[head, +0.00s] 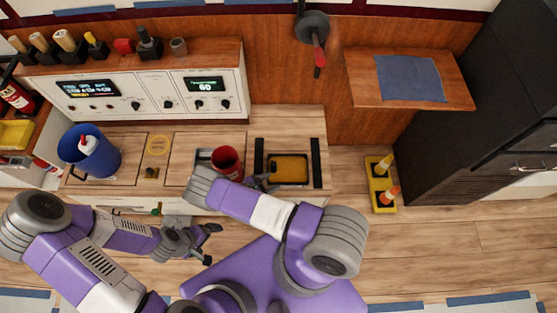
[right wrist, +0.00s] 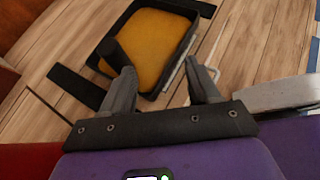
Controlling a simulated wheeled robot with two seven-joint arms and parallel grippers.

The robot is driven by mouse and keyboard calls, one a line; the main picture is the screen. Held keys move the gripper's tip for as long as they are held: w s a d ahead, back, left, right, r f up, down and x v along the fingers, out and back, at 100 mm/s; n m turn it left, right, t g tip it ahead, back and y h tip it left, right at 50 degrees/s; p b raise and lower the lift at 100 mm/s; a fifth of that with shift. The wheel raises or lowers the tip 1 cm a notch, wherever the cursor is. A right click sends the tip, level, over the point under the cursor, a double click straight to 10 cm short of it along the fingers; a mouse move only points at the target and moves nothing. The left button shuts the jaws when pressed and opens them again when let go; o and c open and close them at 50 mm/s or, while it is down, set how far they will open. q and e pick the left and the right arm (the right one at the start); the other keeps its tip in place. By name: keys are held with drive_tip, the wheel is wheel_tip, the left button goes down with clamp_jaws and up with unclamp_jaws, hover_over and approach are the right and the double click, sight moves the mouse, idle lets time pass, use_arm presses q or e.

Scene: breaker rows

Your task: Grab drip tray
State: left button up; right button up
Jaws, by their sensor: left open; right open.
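The drip tray (head: 291,168) is a dark rectangular tray with an amber-yellow inside, set in the counter between two black strips. It also shows in the right wrist view (right wrist: 155,45), ahead of the fingers. My right gripper (head: 264,182) is open at the tray's near left corner. In the right wrist view its two fingers (right wrist: 161,75) are apart, close to the near end of the tray, with nothing visibly held; contact cannot be told. My left gripper (head: 207,243) is open and empty in front of the counter, left of the tray.
A red cup (head: 226,160) stands just left of the tray, close to my right wrist. A blue bin (head: 91,150) stands further left. The control panel (head: 150,98) rises behind. A yellow base with small cones (head: 381,186) lies to the right, below a shelf with a blue cloth (head: 410,78).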

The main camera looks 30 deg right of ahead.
sight(271, 166)
drive_tip(key=w, duration=0.1)
drive_tip(key=w+r+n+t, duration=0.1)
drive_tip(key=w, duration=0.1)
drive_tip(key=w+t+h, duration=0.1)
drive_tip(key=shift+w+a+r+n, duration=0.15)
drive_tip(key=shift+w+a+n, duration=0.1)
drive_tip(key=shift+a+n, duration=0.15)
drive_tip(key=shift+w+d+f+t, duration=0.15)
drive_tip(key=shift+d, duration=0.25)
drive_tip(key=shift+w+d+f+t, duration=0.1)
drive_tip(key=shift+w+d+t, duration=0.05)
drive_tip(key=shift+d, duration=0.25)
drive_tip(key=b+x, duration=0.1)
drive_tip(key=x, duration=0.4)
drive_tip(key=shift+w+d+f, duration=0.2)
drive_tip(key=shift+d, duration=0.05)
use_arm(q)
drive_tip(key=shift+w+f, duration=0.45)
drive_tip(key=shift+f, duration=0.25)
use_arm(e)
clamp_jaws()
